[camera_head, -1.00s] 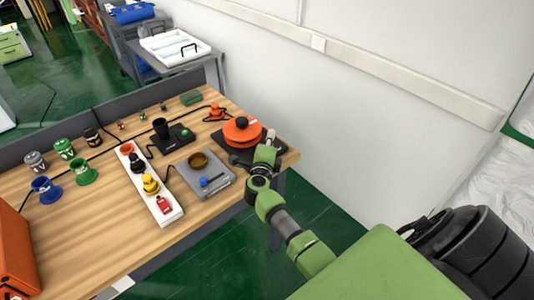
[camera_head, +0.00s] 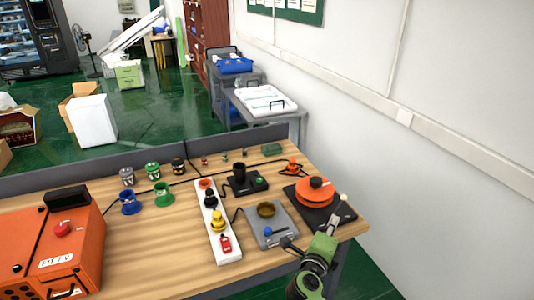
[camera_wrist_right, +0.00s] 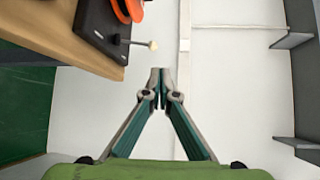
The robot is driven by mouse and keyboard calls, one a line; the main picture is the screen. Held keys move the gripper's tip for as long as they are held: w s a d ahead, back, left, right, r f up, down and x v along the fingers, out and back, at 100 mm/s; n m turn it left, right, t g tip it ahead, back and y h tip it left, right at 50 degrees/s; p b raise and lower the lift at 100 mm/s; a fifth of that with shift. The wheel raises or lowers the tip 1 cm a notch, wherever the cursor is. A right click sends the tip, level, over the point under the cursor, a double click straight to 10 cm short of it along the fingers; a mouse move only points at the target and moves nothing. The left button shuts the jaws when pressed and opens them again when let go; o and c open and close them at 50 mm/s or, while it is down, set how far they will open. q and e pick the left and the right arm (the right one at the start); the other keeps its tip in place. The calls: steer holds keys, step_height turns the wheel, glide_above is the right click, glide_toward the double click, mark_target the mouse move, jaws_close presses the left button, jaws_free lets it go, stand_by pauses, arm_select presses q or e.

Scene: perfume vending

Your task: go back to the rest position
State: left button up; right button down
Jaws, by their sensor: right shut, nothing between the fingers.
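My right gripper (camera_head: 334,222) is at the right front edge of the wooden table (camera_head: 150,245) in the head view, just in front of the black base with the orange round device (camera_head: 315,192). In the right wrist view its fingertips (camera_wrist_right: 160,72) meet and hold nothing. The black base (camera_wrist_right: 98,32) and a small pale knob on a rod (camera_wrist_right: 152,45) lie ahead to the left of the fingers there, apart from them. My left gripper is not in view.
A grey device with a dark bowl (camera_head: 270,226), a white strip with colored buttons (camera_head: 217,222) and an orange box (camera_head: 60,255) stand on the table. The white wall (camera_head: 420,170) is on the right. Green floor shows beyond the table's right corner.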

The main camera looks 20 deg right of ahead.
steer(key=w+a+r+n+t+y, duration=0.1)
steer(key=a+r+n+t+y, duration=0.8)
steer(key=a+n, duration=0.4)
steer(key=s+a+f+n+g+y, duration=0.4)
steer(key=s+a+n+y, duration=0.1)
steer(key=a+n, duration=0.2)
steer(key=s+a+f+n+g+y, duration=0.3)
steer(key=s+a+n+g+y, duration=0.15)
steer(key=a+n, duration=0.25)
steer(key=s+d+f+n+g+h, duration=0.2)
steer(key=s+d+f+g+h, duration=0.3)
steer(key=s, duration=0.6)
steer(key=s+d+f+n+g+h, duration=0.15)
steer(key=s+d+f+g, duration=0.25)
steer(key=s+d+f, duration=0.5)
steer(key=s+a+f+g+b, duration=0.1)
steer(key=s+f+b, duration=0.1)
steer(key=f, duration=1.2)
steer(key=s+a+f+b, duration=0.1)
steer(key=a+f, duration=0.1)
steer(key=f, duration=1.1)
steer(key=s+d+f+g+b, duration=0.1)
steer(key=s+d+f+b, duration=0.1)
steer(key=s+f, duration=1.5)
steer(key=shift+s+d+f+h, duration=0.15)
steer(key=shift+d+f+h, duration=0.15)
steer(key=shift+d+f, duration=0.45)
